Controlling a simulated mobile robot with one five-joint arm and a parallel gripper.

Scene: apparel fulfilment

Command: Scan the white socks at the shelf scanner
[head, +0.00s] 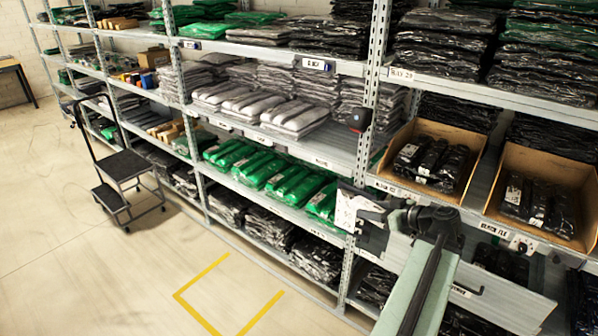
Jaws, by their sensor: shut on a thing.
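A white packet (350,208), which looks like the white socks, is held by my gripper (374,204) in front of the shelf. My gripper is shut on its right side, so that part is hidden. A small dark device with a red edge, which looks like the shelf scanner (359,118), is fixed at the shelf upright, above the packet in the picture. The packet and the scanner are apart.
A shelf upright (378,70) stands close behind the packet. Green packets (290,182) fill the shelf to the left. Cardboard boxes (480,139) with black packets are at right. A cart (125,165) stands at far left. The floor around a yellow marking (205,272) is clear.

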